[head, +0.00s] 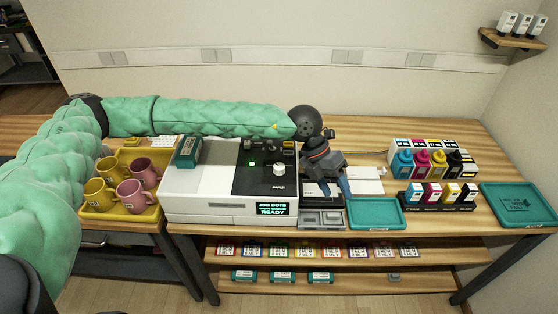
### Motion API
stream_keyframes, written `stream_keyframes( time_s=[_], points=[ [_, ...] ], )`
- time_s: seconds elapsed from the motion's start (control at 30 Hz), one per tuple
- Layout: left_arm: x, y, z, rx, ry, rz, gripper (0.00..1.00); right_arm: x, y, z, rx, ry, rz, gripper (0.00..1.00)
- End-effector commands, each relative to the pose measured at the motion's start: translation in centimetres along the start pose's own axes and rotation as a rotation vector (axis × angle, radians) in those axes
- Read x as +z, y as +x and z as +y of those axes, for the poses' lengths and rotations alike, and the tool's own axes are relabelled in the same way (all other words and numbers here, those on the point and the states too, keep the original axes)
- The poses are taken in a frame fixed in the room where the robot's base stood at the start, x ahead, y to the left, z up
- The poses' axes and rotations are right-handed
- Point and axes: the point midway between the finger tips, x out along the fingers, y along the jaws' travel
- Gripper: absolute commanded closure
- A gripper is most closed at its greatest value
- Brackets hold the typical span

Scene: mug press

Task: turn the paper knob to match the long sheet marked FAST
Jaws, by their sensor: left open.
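A white knob (279,170) stands on the black top panel of a white and black printer (215,207). A small label in front of the knob is too small to read surely. My left gripper (336,190) is open, pointing down just right of the printer, apart from the knob. Its blue fingers have nothing between them. White sheets (368,183) lie on the table behind and right of the gripper. I cannot read FAST on any sheet. My right gripper is out of view.
A yellow tray (94,214) of mugs stands left of the printer. A teal tray (377,226) lies right of the gripper. Ink bottles (405,163) and small cartridges (434,207) stand further right. The printer's display (271,209) reads READY. My left arm spans above the printer.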

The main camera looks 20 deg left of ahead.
Motion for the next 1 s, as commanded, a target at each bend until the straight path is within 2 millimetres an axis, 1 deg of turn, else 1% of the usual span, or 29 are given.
stream_keyframes(
  time_s=[0.03, 0.1, 0.17, 0.2, 0.33, 0.4, 0.47, 0.57, 0.67, 0.87, 1.0],
  points=[
    [0.4, -2.0, 1.8, 0.082, -0.006, 0.002, 0.46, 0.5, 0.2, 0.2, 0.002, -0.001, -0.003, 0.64],
    [0.5, -4.1, 4.6, 0.193, -0.022, 0.011, 0.46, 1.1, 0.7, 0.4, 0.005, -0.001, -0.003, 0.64],
    [0.7, -6.2, 6.7, 0.283, -0.038, 0.016, 0.46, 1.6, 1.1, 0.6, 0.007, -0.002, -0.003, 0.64],
    [0.7, -7.5, 8.1, 0.339, -0.052, 0.019, 0.46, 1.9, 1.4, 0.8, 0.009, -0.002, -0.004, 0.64],
    [0.7, -11.2, 11.4, 0.483, -0.09, 0.024, 0.46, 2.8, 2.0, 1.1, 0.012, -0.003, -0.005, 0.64],
    [0.6, -12.6, 12.6, 0.535, -0.107, 0.025, 0.46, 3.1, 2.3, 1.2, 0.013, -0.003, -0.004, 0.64],
    [0.6, -13.4, 13.2, 0.565, -0.117, 0.025, 0.46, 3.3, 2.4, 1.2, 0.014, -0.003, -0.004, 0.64],
    [0.5, -13.9, 13.8, 0.589, -0.125, 0.027, 0.46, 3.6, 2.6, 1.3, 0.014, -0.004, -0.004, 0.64],
    [0.5, -13.7, 14.1, 0.592, -0.127, 0.028, 0.46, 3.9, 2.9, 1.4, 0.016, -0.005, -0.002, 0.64],
    [0.3, -12.1, 15.1, 0.591, -0.126, 0.028, 0.46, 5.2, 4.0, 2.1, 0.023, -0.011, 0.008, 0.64],
    [0.3, -10.5, 16.1, 0.589, -0.126, 0.028, 0.46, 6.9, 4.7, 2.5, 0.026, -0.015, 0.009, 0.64]
  ],
)
